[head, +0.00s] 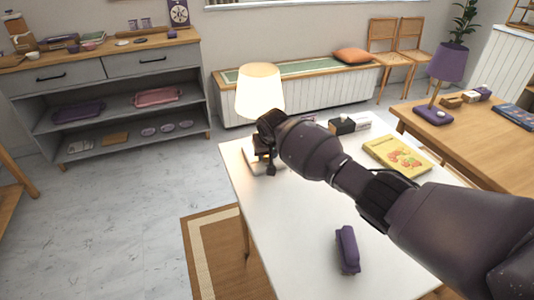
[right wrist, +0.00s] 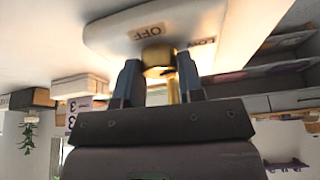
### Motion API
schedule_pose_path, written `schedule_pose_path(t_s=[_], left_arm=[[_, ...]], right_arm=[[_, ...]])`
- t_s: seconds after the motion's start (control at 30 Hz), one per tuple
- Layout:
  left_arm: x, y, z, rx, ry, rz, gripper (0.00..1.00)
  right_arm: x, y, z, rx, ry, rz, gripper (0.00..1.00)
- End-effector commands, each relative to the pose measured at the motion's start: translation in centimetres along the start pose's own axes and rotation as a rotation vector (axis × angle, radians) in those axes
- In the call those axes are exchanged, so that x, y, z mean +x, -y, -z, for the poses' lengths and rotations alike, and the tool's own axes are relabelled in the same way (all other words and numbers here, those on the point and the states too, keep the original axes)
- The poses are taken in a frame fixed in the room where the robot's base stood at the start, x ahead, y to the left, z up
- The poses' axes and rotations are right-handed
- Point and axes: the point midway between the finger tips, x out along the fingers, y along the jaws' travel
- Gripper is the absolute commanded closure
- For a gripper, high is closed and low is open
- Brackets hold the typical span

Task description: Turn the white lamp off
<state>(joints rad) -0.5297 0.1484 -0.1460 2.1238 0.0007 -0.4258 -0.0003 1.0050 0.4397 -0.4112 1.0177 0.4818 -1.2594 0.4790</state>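The white lamp stands at the far left corner of the white table; its shade (head: 259,90) glows bright, so the lamp is lit. Its white base (right wrist: 110,32) fills the top of the right wrist view, with an OFF label (right wrist: 153,31) and a LOW label (right wrist: 203,43). A brass knob (right wrist: 157,57) sits close to the OFF label. My right gripper (right wrist: 160,75) has one finger on each side of the knob and looks shut on it. In the head view my right gripper (head: 268,150) partly hides the lamp's lower part. My left gripper is out of view.
The white table (head: 300,235) holds a purple object (head: 347,250), a yellow book (head: 397,156) and a small dark box (head: 342,126). A purple lamp (head: 447,65) stands on the wooden table at right. The table's front left is clear.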

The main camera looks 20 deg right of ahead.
Motion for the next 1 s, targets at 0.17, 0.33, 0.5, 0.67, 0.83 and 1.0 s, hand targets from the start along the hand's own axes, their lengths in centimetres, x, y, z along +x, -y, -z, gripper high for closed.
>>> schedule_pose_path(t_s=[0.17, 0.33, 0.5, 0.67, 0.83, 1.0], left_arm=[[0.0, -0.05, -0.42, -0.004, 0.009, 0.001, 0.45], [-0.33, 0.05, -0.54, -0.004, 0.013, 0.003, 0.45], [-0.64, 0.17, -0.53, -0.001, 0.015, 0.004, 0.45], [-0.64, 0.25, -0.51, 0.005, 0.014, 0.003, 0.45], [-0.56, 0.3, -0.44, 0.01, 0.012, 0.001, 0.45], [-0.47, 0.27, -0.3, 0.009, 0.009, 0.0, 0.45]], right_arm=[[0.02, -0.04, -0.03, -0.005, 0.001, 0.002, 0.88], [-0.09, -0.09, 0.0, -0.073, 0.001, 0.029, 0.88], [-0.03, -0.13, -0.03, -0.187, 0.002, 0.079, 0.88], [0.09, -0.16, -0.08, -0.289, 0.004, 0.12, 0.88], [0.14, -0.17, -0.11, -0.353, 0.004, 0.146, 0.88], [0.15, -0.15, -0.12, -0.367, 0.004, 0.152, 0.88]])
